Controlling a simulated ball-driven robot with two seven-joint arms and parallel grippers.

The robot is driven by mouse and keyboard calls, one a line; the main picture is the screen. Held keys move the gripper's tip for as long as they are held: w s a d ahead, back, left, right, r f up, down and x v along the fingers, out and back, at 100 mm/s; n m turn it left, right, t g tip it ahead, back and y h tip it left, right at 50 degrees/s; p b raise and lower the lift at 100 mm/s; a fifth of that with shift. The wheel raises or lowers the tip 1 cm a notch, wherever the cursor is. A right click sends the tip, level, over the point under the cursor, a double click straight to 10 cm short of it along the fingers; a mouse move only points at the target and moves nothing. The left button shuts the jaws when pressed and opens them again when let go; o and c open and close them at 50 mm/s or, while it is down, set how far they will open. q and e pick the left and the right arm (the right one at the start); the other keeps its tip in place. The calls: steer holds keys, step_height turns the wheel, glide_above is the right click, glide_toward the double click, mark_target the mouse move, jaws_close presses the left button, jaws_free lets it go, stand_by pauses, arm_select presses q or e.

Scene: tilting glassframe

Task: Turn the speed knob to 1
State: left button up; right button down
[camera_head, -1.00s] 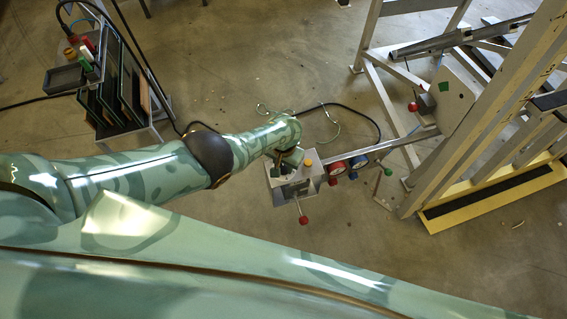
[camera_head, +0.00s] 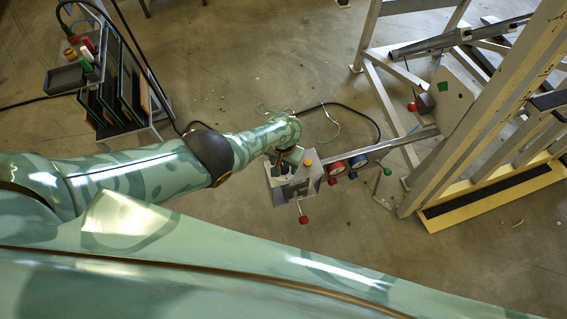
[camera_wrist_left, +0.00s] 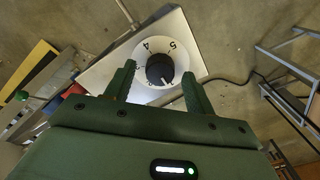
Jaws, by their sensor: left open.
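The speed knob (camera_wrist_left: 160,68) is a dark round knob in the left wrist view, on a white dial with the numbers 4 and 5 readable; other marks are hidden or too small to read. The dial sits on a pale panel (camera_wrist_left: 186,30). The panel belongs to the grey control box (camera_head: 308,188) in the head view. My left gripper (camera_wrist_left: 160,80) is open, with its two green fingers on either side of the knob's near edge. I cannot tell whether they touch it. In the head view the left gripper (camera_head: 287,158) is over the box's top. My right gripper is not seen.
The box has a yellow button (camera_head: 308,162) and a red-ended lever (camera_head: 303,219). Red and blue gauges (camera_head: 347,166) sit on the rail beside it. A metal frame (camera_head: 480,130) stands at right, a tool cart (camera_head: 110,85) at upper left. Cables lie on the floor.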

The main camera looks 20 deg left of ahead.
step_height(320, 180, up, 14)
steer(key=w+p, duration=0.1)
steer(key=p, duration=1.2)
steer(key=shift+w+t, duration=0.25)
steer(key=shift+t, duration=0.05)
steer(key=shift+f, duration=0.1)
